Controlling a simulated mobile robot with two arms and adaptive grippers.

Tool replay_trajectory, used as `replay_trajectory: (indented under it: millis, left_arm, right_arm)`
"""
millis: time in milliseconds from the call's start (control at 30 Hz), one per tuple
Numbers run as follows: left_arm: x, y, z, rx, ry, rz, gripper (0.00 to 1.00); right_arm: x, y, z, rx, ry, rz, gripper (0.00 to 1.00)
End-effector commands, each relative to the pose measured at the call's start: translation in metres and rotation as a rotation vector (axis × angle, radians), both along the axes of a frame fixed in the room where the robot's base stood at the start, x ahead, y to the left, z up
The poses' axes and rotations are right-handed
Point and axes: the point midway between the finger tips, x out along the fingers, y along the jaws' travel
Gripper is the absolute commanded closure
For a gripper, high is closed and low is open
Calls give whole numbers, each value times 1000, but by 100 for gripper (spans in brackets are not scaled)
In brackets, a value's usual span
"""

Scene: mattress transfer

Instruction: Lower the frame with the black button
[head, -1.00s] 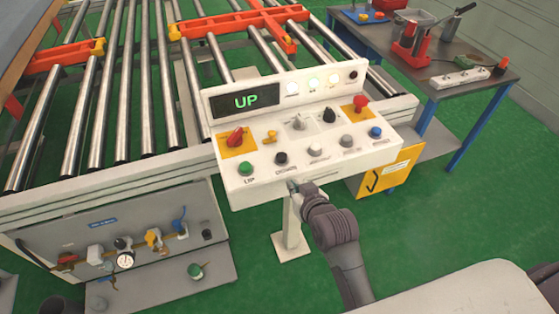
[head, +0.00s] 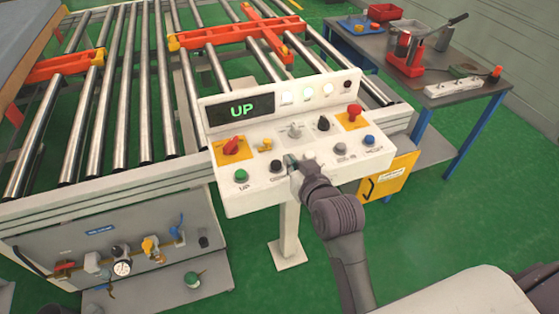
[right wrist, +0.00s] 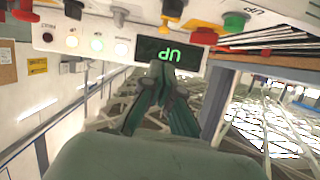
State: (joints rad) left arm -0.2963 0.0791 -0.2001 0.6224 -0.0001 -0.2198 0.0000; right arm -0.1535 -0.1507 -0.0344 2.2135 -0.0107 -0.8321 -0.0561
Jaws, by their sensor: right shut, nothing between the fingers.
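The white control panel (head: 240,200) stands on a post in the middle of the head view, and its display (head: 240,110) reads UP in green. The black button (head: 276,166) is in its front row, right of the green button (head: 241,176) labelled UP. My right gripper (head: 292,163) is shut and empty, its tips over the panel front just right of the black button. Contact cannot be told. In the right wrist view the panel is upside down, with the black button (right wrist: 172,8) beyond the shut fingertips (right wrist: 163,70). My left gripper is out of view.
The roller conveyor (head: 120,90) with orange-red bars (head: 240,32) lies behind and left of the panel. A red emergency button (head: 354,110) and other knobs are close by on the panel. A tool table (head: 455,95) stands at the right.

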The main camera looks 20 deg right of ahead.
Motion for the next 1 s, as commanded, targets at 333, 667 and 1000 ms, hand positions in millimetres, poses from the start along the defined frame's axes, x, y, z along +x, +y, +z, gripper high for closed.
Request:
replay_trajectory:
  millis: [333,667,1000]
  left_arm:
    - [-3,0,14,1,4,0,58]
    - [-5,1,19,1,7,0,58]
    - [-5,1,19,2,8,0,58]
  right_arm:
    - [71,5,-22,0,0,1,100]
    - [64,8,-61,0,2,1,100]
    - [63,8,-63,0,0,1,100]
